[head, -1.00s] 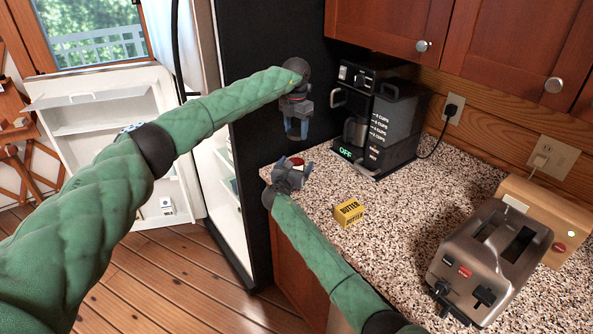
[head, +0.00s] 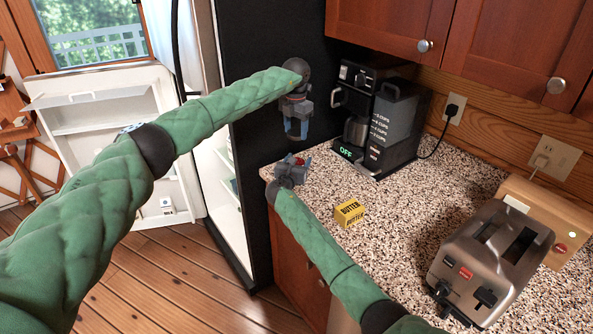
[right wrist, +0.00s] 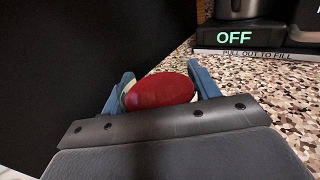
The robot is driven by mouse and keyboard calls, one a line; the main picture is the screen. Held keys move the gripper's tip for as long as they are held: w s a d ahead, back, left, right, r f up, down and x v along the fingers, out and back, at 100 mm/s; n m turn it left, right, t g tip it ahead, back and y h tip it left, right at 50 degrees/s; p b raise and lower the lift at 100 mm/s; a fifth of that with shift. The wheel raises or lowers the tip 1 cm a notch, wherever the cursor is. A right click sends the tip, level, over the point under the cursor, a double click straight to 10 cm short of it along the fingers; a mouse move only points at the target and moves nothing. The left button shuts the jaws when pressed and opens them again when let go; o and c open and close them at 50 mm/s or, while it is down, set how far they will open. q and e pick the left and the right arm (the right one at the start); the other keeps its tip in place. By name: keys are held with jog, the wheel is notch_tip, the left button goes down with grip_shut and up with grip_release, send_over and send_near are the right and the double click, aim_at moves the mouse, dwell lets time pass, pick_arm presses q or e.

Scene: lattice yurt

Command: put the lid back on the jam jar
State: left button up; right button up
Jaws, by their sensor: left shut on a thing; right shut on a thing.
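My left gripper (head: 297,132) points down in front of the black fridge side, above the counter's far left corner. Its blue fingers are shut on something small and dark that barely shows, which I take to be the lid. My right gripper (head: 291,165) is just below it, at the counter corner. It is shut on the jam jar, whose round red top (right wrist: 160,91) and pale side show between the blue fingers in the right wrist view. The rest of the jar is hidden by the gripper. The two grippers are apart, with a small gap between them.
A yellow butter box (head: 349,214) lies on the speckled counter (head: 395,215) right of my right gripper. A black coffee maker (head: 385,115) stands behind, and a toaster (head: 490,255) stands at the right. The open fridge is at the left.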

pick_arm(q)
send_over(296, 156)
jog(key=shift+f, duration=2.5)
jog(key=shift+f, duration=0.85)
jog(key=shift+f, duration=0.5)
